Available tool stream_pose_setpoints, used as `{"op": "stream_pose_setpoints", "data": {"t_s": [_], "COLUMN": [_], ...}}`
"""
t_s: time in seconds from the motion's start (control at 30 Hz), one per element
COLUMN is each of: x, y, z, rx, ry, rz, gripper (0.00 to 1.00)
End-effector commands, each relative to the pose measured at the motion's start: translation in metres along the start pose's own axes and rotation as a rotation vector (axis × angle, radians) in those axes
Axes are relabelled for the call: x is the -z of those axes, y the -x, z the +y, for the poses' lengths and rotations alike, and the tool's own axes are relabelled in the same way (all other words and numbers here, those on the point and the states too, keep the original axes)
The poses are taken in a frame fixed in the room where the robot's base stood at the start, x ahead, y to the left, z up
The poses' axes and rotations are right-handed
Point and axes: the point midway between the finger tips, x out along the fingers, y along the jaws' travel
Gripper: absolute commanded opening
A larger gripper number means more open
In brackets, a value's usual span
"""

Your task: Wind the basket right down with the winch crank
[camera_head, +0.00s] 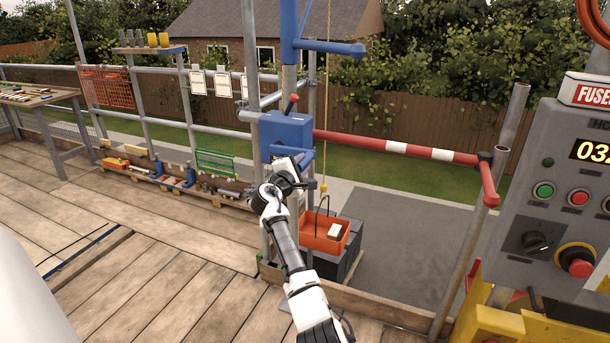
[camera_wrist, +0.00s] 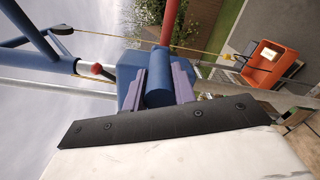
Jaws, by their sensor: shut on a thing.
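The winch is a blue box (camera_head: 287,135) on a post at the platform edge, with a red-tipped lever on top. My gripper (camera_head: 299,168) is at its near side. In the wrist view, my gripper's two jaws (camera_wrist: 161,86) are shut on a blue cylindrical crank grip (camera_wrist: 158,68). The rest of the crank is mostly hidden. The orange basket (camera_head: 318,243) hangs from the rope below and right of the winch, with a pale block inside. It also shows in the wrist view (camera_wrist: 262,72). I cannot tell whether it touches anything beneath.
Dark stacked blocks (camera_head: 351,255) stand beside and behind the basket. A red and white barrier bar (camera_head: 400,148) crosses to the right of the winch. A grey control panel (camera_head: 560,190) fills the right side. Open plank floor (camera_head: 170,270) lies at left.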

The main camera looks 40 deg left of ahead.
Motion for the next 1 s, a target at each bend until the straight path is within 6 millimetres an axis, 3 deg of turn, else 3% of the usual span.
{"op": "stream_pose_setpoints", "data": {"t_s": [0.03,0.3,0.9,0.93,1.0], "x": [-0.007,-0.005,-0.001,0.0,0.0], "y": [-0.004,-0.005,-0.004,-0.003,-0.003], "z": [0.009,0.026,0.032,0.032,0.031], "rx": [-0.001,-0.002,-0.006,-0.006,-0.006], "ry": [-0.007,-0.008,-0.008,-0.008,-0.007], "rz": [-0.011,-0.009,-0.002,-0.002,-0.002], "gripper": [0.0,0.0,0.0,0.3,0.39]}}
